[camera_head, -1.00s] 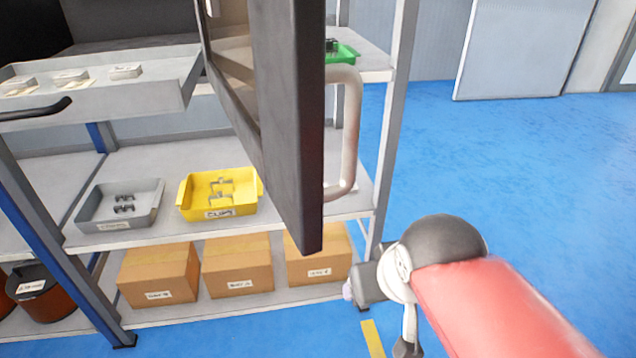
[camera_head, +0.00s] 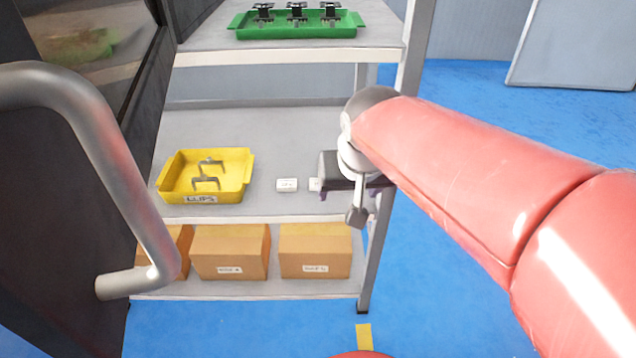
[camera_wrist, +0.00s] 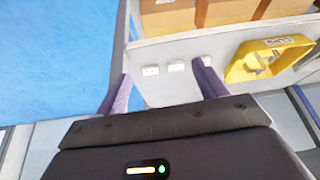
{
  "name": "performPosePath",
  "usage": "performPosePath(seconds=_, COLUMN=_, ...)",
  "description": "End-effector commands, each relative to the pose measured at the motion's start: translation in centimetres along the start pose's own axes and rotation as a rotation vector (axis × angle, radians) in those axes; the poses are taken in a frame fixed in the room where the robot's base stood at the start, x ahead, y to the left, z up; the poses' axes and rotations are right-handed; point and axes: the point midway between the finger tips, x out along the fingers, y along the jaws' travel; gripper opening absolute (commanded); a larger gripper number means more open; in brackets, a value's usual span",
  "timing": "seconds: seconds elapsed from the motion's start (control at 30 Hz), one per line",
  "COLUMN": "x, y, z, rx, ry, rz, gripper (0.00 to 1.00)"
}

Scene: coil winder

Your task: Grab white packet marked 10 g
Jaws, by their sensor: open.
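Small white packets lie in a row on the middle shelf (camera_head: 255,135). In the head view one packet (camera_head: 287,185) shows clear beside the yellow tray, and a second packet (camera_head: 314,184) is partly hidden by my gripper (camera_head: 338,192). The wrist view shows three: a left packet (camera_wrist: 151,70), a middle packet (camera_wrist: 176,66) and a right packet (camera_wrist: 205,60) partly behind a finger. Their markings are too small to read, so I cannot tell which is 10 g. My gripper (camera_wrist: 162,70) is open and empty, its purple fingers spread towards the row.
A yellow clips tray (camera_head: 205,177) stands left of the packets. A green tray (camera_head: 300,24) sits on the shelf above, cardboard boxes (camera_head: 316,252) below. A shelf post (camera_head: 378,240) stands close by my gripper. A dark door with a handle (camera_head: 125,180) fills the left.

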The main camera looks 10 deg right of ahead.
Motion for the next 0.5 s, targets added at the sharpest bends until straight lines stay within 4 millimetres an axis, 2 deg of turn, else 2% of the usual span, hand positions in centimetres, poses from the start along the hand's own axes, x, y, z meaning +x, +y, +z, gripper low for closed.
performPosePath(seconds=0.17, x=3.5, y=-0.7, z=-3.5, rx=0.037, ry=-0.021, rz=0.02, gripper=0.71)
performPosePath(seconds=0.33, x=8.5, y=-1.7, z=-7.6, rx=0.083, ry=-0.039, rz=0.047, gripper=0.71)
performPosePath(seconds=0.4, x=10.3, y=-2.1, z=-8.9, rx=0.1, ry=-0.044, rz=0.057, gripper=0.71)
performPosePath(seconds=0.5, x=12.0, y=-2.5, z=-10.1, rx=0.116, ry=-0.046, rz=0.067, gripper=0.71)
